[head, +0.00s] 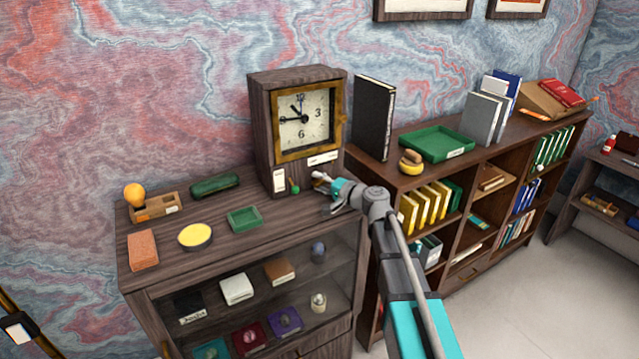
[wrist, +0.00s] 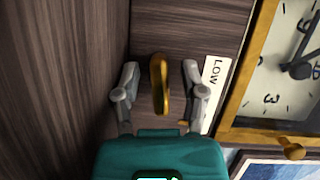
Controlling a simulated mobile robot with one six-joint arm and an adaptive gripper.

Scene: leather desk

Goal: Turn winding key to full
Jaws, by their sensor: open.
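The wooden clock (head: 261,130) stands on a dark wood cabinet, its white dial behind a brass-framed door. In the wrist view the brass winding key (wrist: 159,84) sticks out from the dark wood case, seen nearly edge-on. A white label reading LOW (wrist: 213,80) is beside it. My gripper (wrist: 160,88) is open, with one grey finger on each side of the key and a visible gap to each. In the head view my gripper (head: 328,190) is at the clock's lower right, and it largely hides the key there.
A bookcase with a black binder (head: 372,118) stands close on the right.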

